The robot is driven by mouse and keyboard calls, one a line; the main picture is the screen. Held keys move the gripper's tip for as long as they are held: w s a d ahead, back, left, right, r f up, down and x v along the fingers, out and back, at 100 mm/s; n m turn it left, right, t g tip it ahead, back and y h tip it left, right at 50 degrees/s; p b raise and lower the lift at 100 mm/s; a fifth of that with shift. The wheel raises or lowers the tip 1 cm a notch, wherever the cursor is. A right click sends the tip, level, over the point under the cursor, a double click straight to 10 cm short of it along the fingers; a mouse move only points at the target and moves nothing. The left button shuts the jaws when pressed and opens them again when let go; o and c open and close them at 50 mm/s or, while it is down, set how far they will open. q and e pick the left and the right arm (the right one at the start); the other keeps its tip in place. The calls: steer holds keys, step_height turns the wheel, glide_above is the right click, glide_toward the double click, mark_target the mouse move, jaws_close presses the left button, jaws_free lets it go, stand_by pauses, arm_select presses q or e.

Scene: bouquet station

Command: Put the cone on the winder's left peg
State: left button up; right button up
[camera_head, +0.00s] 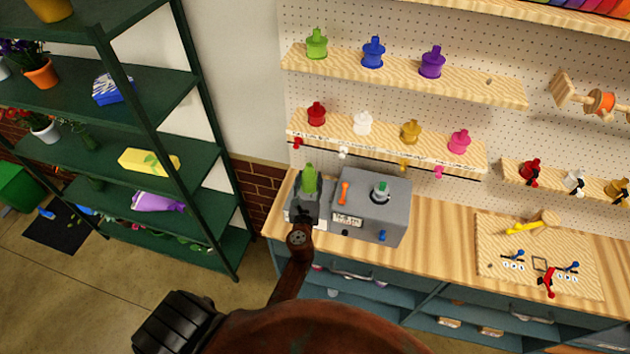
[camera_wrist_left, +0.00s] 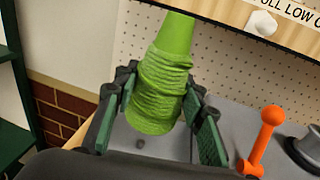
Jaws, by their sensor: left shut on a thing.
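The green cone (camera_head: 309,179), wound with green yarn, is held upright between the fingers of my left gripper (camera_head: 307,198). In the left wrist view the cone (camera_wrist_left: 162,90) sits between the green-padded fingers (camera_wrist_left: 165,125), its narrow plain top pointing up. The grey winder (camera_head: 350,214) stands on the counter, with an orange lever (camera_head: 344,190) and a green-tipped spindle (camera_head: 380,190) on top. The cone is over the winder's left end. The left peg is hidden, and I cannot tell whether the cone touches it. My right gripper is out of view.
Pegboard shelves (camera_head: 400,72) with coloured spools rise behind the winder, the lower shelf (camera_head: 385,143) close above it. A wooden board (camera_head: 500,262) with small tools lies right on the counter. A green shelving rack (camera_head: 205,140) stands left. Counter between winder and board is clear.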

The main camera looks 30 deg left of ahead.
mark_target(310, 181)
arm_select(q)
steer(key=shift+w+a+r+p, duration=0.25)
steer(key=shift+w+r, duration=0.1)
steer(key=shift+w, duration=0.1)
steer(key=shift+w+a+r+p, duration=0.15)
steer(key=shift+w+r+p, duration=0.1)
steer(key=shift+w+r, duration=0.15)
step_height(310, 181, down, 6)
steer(key=b, duration=0.2)
steer(key=shift+w+r+b, duration=0.15)
steer(key=shift+r+b, duration=0.1)
steer(key=shift+b, duration=0.15)
step_height(310, 181, down, 4)
steer(key=shift+r+b, duration=0.2)
steer(key=shift+b, duration=0.3)
steer(key=shift+f, duration=0.45)
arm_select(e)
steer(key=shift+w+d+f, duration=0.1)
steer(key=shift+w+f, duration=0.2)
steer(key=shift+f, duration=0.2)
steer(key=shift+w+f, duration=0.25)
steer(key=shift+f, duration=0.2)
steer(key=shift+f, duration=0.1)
arm_select(q)
steer(key=shift+f, duration=0.15)
steer(key=o, duration=1.2)
steer(key=shift+o, duration=0.2)
